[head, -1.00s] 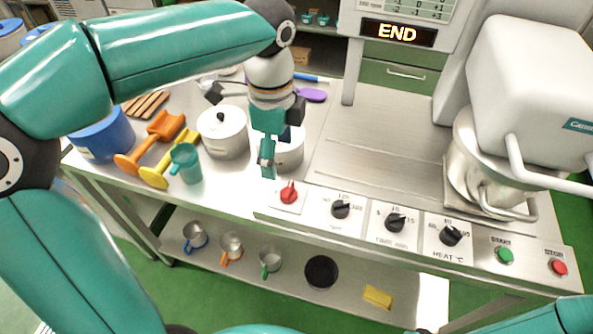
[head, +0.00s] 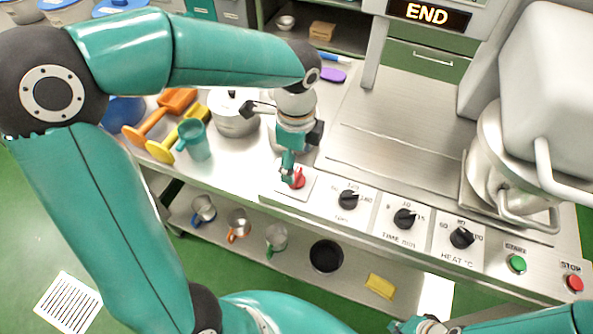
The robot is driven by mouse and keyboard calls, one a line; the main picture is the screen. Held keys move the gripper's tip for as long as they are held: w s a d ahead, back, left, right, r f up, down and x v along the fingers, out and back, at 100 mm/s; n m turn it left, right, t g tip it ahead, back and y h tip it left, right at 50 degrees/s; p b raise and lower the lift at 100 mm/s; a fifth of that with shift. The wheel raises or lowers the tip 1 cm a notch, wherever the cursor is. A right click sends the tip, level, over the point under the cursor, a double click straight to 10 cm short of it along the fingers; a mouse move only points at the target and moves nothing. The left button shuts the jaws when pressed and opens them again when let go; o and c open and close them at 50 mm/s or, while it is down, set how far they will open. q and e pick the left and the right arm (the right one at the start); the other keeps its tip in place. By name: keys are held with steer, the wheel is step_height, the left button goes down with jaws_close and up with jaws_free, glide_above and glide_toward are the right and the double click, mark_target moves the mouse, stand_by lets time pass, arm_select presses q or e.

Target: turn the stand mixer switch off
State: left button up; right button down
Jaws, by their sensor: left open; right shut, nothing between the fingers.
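The red rotary switch (head: 299,181) sits on a white square plate at the left end of the control panel (head: 374,232). My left gripper (head: 287,176) points down at the switch and is open; its fingers partly cover the knob. I cannot tell whether they touch it or which way the knob points. The grey stand mixer (head: 550,90) stands at the right, its bowl (head: 490,150) below the head. The display (head: 428,14) reads "END". My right gripper (head: 415,325) is shut at the bottom edge, away from the panel.
Black dials (head: 405,219), a green start button (head: 517,264) and a red stop button (head: 574,283) line the panel. A lidded pot (head: 234,115), a teal jug (head: 196,142) and an orange scoop (head: 145,132) stand left of my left gripper. Measuring cups (head: 238,225) are on the lower shelf.

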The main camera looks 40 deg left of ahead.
mark_target(296, 174)
arm_select(q)
step_height(296, 174, down, 5)
steer(key=shift+r, duration=0.1)
stand_by(0.3)
steer(key=c, duration=1.2)
steer(key=shift+o, duration=0.2)
